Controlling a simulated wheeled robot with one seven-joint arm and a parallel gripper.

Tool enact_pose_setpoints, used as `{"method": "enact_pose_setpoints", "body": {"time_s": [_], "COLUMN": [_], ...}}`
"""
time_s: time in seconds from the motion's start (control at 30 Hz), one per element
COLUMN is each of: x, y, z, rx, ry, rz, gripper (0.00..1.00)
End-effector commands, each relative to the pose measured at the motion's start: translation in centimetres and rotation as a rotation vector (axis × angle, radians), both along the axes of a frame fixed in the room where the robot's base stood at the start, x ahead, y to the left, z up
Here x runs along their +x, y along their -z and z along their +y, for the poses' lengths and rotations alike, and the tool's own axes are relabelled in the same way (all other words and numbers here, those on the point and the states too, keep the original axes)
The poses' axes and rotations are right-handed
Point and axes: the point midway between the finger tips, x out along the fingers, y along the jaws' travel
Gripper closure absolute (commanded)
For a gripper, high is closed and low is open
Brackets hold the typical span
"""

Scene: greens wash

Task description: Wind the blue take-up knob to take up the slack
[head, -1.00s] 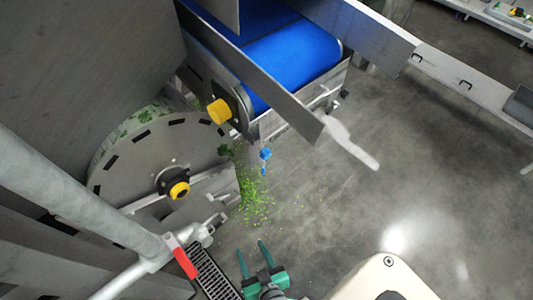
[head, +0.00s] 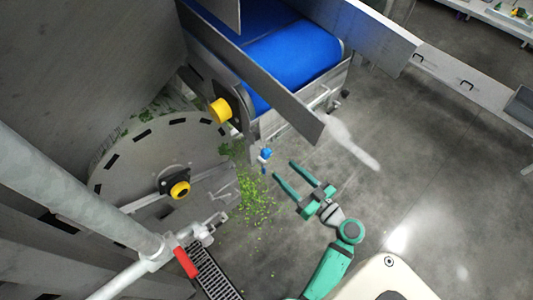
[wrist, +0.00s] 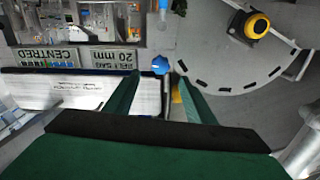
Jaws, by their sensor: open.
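The blue take-up knob (head: 265,154) is small and sits below the near end of the blue belt conveyor in the head view. In the wrist view the knob (wrist: 161,65) shows just beyond and between my fingertips. My green gripper (head: 283,171) is open and empty, to the lower right of the knob in the head view, with its two fingers pointing toward the upper left. In the wrist view my gripper (wrist: 155,76) has its fingers spread apart. It does not appear to touch the knob. The blue belt (head: 290,55) runs above the knob.
A drum end plate (head: 130,175) with a yellow-capped hub (head: 180,190) stands left of the knob. A yellow roller cap (head: 220,110) is above it. Green scraps (head: 255,200) lie on the floor below. A sign (wrist: 115,58) reads "20 mm". Open floor lies to the right.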

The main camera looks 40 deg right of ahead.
Motion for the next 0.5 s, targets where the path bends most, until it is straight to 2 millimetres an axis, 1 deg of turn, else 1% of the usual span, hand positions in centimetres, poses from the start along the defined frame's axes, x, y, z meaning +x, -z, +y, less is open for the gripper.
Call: {"method": "enact_pose_setpoints", "body": {"time_s": [0.17, 0.5], "x": [2.0, 7.8], "y": [0.0, 0.0], "z": [0.2, 0.7], "rx": [-0.001, -0.001], "ry": [-0.004, -0.003], "rz": [-0.001, 0.0], "gripper": [0.5, 0.5]}}
